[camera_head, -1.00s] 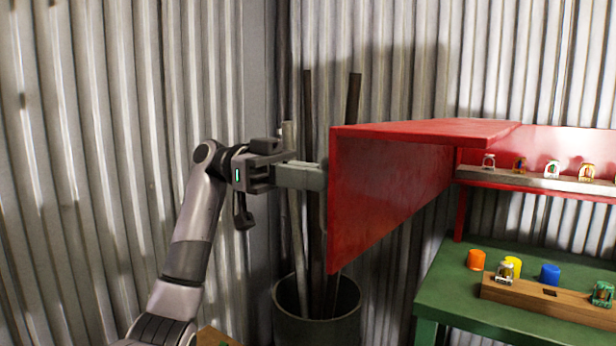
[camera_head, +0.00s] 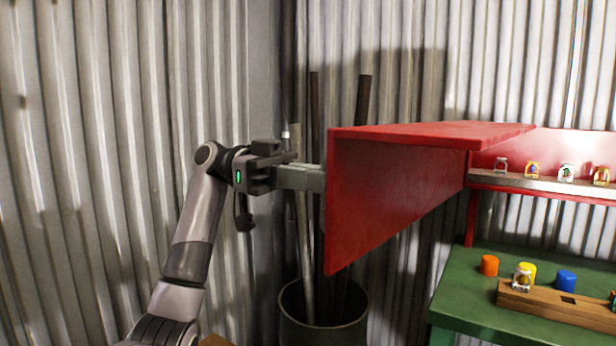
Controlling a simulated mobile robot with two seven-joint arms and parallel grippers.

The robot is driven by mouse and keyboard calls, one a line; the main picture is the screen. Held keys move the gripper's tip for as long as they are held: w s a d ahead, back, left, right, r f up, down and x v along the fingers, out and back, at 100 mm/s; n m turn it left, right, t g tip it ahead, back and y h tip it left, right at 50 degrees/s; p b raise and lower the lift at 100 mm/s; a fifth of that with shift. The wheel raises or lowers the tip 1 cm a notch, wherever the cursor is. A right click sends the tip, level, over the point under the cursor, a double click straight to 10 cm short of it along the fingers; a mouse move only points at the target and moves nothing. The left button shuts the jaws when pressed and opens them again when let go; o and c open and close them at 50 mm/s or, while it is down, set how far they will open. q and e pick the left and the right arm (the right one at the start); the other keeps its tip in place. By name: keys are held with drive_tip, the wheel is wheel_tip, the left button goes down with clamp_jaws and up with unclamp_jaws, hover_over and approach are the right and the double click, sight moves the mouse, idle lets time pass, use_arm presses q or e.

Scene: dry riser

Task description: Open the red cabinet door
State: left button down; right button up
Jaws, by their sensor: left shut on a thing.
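The red cabinet door (camera_head: 385,195) stands swung out, its near edge toward me and its far side by the shelf. My right gripper is not in view.
A shelf (camera_head: 555,186) with several small jars is exposed at right. Below is a green table (camera_head: 470,300) with orange, yellow and blue cups and a wooden block. A bin (camera_head: 325,335) with upright poles stands below the door. Corrugated walls are behind.

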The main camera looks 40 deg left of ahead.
use_arm(q)
drive_tip(key=c, duration=1.6)
unclamp_jaws()
drive_tip(key=shift+w+a+r+n+t, duration=0.1)
drive_tip(key=shift+w+n+t, duration=0.2)
drive_tip(key=shift+w+t, duration=0.15)
drive_tip(key=o, duration=0.4)
drive_tip(key=shift+w, duration=0.45)
drive_tip(key=shift+s, duration=0.1)
drive_tip(key=shift+v, duration=3.5)
drive_tip(key=shift+s, duration=0.1)
